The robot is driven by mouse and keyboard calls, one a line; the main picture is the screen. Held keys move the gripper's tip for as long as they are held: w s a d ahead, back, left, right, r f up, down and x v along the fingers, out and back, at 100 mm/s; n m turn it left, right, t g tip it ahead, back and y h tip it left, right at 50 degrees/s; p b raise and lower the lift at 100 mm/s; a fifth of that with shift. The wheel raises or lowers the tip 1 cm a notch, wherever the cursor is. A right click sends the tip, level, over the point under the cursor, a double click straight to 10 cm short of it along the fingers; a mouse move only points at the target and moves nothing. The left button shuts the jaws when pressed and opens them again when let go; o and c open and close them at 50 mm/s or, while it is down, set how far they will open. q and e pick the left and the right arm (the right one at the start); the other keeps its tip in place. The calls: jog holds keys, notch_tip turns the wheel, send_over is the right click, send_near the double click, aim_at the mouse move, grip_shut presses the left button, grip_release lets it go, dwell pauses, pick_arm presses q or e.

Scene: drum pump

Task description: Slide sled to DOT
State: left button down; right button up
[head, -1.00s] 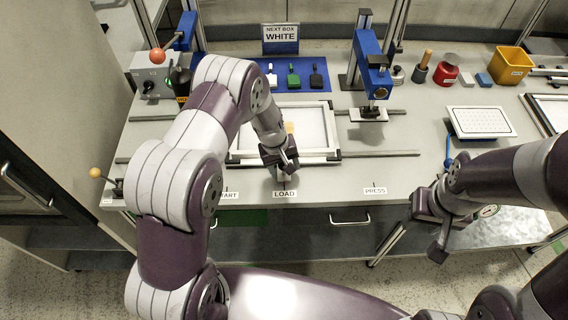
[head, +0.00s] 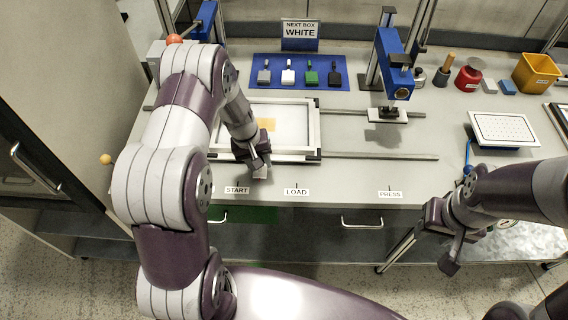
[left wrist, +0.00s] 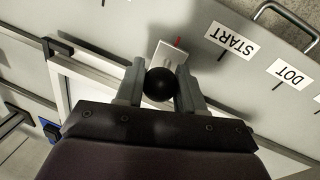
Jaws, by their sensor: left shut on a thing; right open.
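The sled (head: 314,130) is a white-framed flat carriage with an orange patch, on two rails at the left of the bench. My left gripper (head: 260,170) is at its front edge. In the left wrist view its fingers (left wrist: 160,82) are shut on the sled's black ball knob (left wrist: 159,86). My right gripper (head: 450,250) is open and empty before the bench.
The rails (head: 385,157) run right toward the PRESS label (head: 390,194) and a blue press (head: 396,70). A blue mat (head: 262,84) with several small paddles lies behind the sled. A NEXT BOX WHITE sign (head: 300,33) stands at the back. A yellow-knobbed lever (head: 106,159) is at the left.

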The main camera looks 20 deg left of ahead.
pick_arm(q)
jog(key=s+a+b, duration=0.1)
jog(key=a, duration=0.4)
jog(key=s+a+b, duration=0.1)
jog(key=s+a, duration=0.1)
jog(key=a, duration=0.3)
jog(key=s+a+b, duration=0.1)
jog(key=a, duration=0.4)
jog(key=shift+s+a, duration=0.25)
jog(key=shift+a, duration=0.15)
jog(key=shift+r, duration=0.1)
jog(key=c, duration=1.1)
grip_release()
jog(key=o, duration=0.4)
jog(key=shift+c, duration=0.2)
jog(key=shift+s, duration=0.1)
